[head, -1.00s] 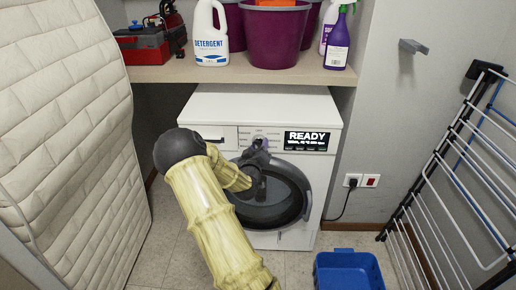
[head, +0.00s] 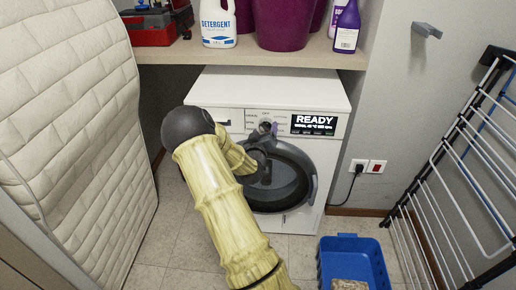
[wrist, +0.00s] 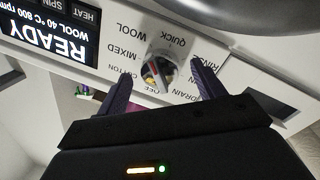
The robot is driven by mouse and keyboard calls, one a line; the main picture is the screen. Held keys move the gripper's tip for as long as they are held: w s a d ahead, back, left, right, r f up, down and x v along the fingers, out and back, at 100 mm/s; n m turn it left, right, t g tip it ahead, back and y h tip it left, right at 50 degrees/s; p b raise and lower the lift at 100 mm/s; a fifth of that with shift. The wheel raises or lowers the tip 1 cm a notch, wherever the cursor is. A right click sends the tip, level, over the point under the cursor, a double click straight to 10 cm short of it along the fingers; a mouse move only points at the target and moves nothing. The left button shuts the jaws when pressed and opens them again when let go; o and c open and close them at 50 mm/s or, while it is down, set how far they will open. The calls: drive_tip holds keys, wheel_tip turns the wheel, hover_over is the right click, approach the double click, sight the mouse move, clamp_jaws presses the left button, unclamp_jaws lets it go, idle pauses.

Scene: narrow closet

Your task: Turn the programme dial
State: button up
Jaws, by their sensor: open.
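The programme dial (wrist: 160,72) is a round silver knob with a red mark on the white washing machine's panel. In the wrist view printed labels such as WOOL, MIXED, COTTON, QUICK and DRAIN ring it, upside down. My gripper (wrist: 161,72) is open, with one dark finger on each side of the dial; I cannot tell whether they touch it. In the head view the dial (head: 266,127) shows just above my gripper (head: 264,138), partly hidden. The display (head: 318,124) reads READY; in the wrist view it shows WOOL 40 °C 800 rpm.
The washer's round door (head: 285,190) is closed below the panel. A shelf (head: 275,55) overhead holds a detergent jug, purple tub and spray bottle. A padded mattress (head: 70,130) stands left, a drying rack (head: 455,160) right. A blue bin (head: 375,265) is on the floor.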

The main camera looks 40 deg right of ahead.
drive_tip(key=p+v, duration=0.1)
drive_tip(key=v, duration=1.5)
drive_tip(key=shift+a, duration=0.3)
